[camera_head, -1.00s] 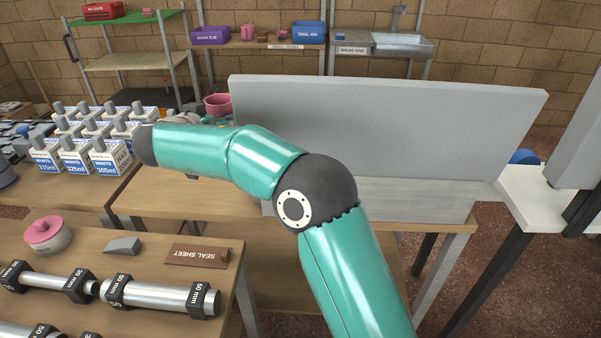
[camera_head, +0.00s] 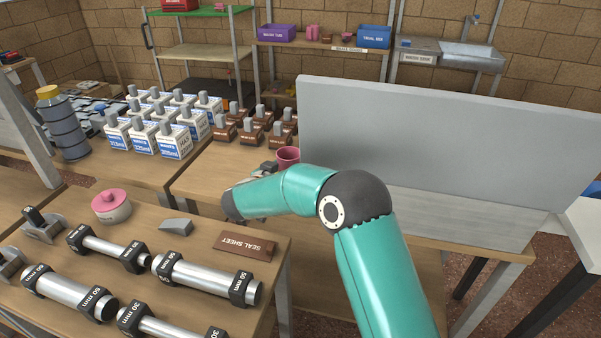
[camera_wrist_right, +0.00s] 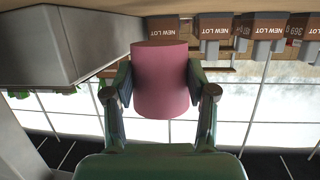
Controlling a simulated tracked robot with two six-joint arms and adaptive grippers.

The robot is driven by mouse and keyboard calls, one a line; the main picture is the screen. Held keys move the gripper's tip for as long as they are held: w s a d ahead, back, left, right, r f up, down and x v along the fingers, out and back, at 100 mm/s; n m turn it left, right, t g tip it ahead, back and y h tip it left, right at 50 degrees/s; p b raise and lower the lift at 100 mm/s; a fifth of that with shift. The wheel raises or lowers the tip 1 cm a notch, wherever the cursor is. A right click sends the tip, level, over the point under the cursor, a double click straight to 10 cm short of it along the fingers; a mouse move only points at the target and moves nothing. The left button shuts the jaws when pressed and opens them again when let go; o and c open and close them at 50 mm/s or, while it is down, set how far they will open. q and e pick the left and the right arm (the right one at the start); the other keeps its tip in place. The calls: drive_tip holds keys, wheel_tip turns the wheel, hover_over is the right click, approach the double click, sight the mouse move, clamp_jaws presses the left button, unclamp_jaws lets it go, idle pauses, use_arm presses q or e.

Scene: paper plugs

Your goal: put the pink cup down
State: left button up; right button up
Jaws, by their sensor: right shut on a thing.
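The pink cup (camera_head: 288,155) is in the head view just left of the grey upright panel, over the middle table. My right gripper (camera_wrist_right: 162,88) is shut on the cup, with a finger on each side, in the wrist view. The cup also fills the middle of that view (camera_wrist_right: 165,75). In the head view the right gripper (camera_head: 268,168) is mostly hidden behind my teal forearm. The cup's base is hidden there, so I cannot tell whether it touches the table. My left gripper is not in view.
The grey panel (camera_head: 440,140) stands close to the right of the cup. Brown "NEW LOT" blocks (camera_head: 250,135) stand behind it to the left, with white boxes (camera_head: 170,138) farther left. The front table holds metal cylinders, a pink-lidded pot (camera_head: 111,207) and a seal sheet (camera_head: 245,246).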

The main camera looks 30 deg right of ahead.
drive_tip(key=shift+f, duration=1.7)
drive_tip(key=shift+f, duration=0.1)
drive_tip(key=o, duration=1.1)
drive_tip(key=shift+o, duration=0.2)
